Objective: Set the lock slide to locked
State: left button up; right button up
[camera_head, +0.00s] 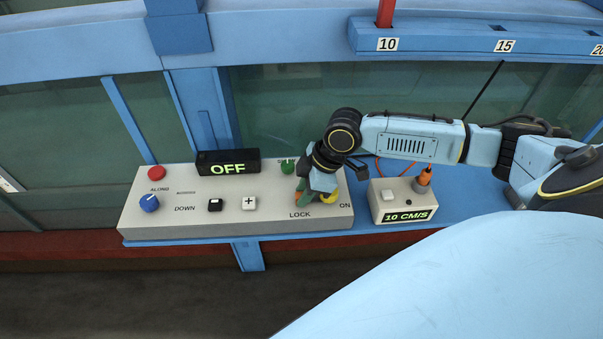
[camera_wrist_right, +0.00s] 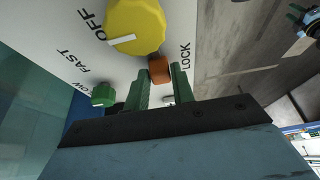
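The lock slide's orange knob (camera_wrist_right: 159,70) is beside the word LOCK in the right wrist view. My right gripper (camera_wrist_right: 160,72) has its green fingertips on either side of the knob. I see no clear gap there, but whether they press on it I cannot tell. In the head view my right gripper (camera_head: 312,194) points down at the right part of the grey control panel (camera_head: 180,223), above the LOCK label. It hides most of the slide, so the slide's setting is unclear. My left gripper is in neither view.
A yellow knob (camera_wrist_right: 134,26) is close beside the slide, and a green knob (camera_wrist_right: 104,94) is farther off. A display (camera_head: 228,163) reads OFF. A red button (camera_head: 157,172) and a blue knob (camera_head: 149,203) are at the left. A small box (camera_head: 386,200) reading 10 CM/S stands right of the panel.

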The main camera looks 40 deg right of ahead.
jog(key=o, duration=0.4)
jog(key=shift+s+d, duration=0.1)
jog(key=shift+c, duration=0.2)
jog(key=v, duration=1.3)
jog(key=shift+r, duration=0.15)
jog(key=shift+s, duration=0.1)
